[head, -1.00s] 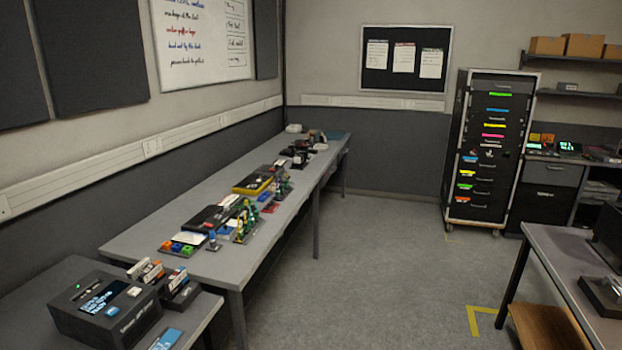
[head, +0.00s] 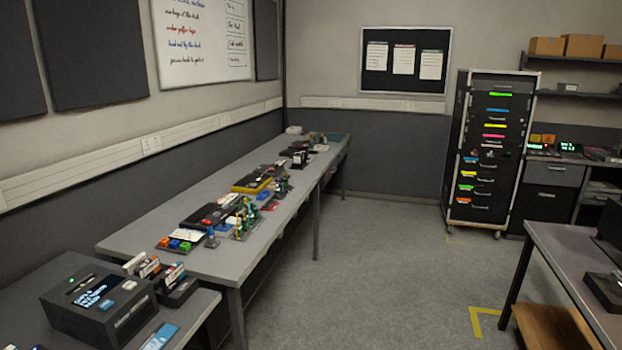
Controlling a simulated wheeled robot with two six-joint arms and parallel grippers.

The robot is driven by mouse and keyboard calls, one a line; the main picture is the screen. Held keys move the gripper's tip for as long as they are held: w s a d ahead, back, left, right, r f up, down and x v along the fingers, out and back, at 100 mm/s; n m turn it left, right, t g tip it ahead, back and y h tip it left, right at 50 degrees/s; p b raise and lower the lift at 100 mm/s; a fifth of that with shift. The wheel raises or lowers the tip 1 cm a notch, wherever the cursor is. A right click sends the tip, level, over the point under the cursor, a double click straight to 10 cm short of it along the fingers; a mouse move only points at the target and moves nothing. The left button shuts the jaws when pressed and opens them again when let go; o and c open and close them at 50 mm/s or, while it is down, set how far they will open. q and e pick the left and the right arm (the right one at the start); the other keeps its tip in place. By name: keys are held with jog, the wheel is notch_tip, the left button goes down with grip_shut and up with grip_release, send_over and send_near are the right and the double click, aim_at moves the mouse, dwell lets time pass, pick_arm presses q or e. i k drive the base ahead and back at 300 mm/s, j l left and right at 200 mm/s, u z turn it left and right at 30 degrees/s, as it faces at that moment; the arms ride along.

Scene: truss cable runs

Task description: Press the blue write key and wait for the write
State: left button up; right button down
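A dark box-shaped device (head: 117,325) sits on the near-left table. Its top has a small lit screen (head: 92,289) with pale blue-white writing too small to read, and a small green light. A blue key (head: 107,304) is on the top beside the screen. A whitish key (head: 129,285) is near it, farther back. I cannot tell whether the blue key is pressed down. Neither of my grippers is in view, and nothing touches the device.
A rack of small cartridges (head: 160,275) stands just right of the device. A blue card-like item (head: 160,336) lies at the table's front edge. A long grey bench (head: 215,262) with many small items runs behind. The floor (head: 380,270) in the middle is clear.

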aim_at(106, 305)
jog(key=u, duration=1.3)
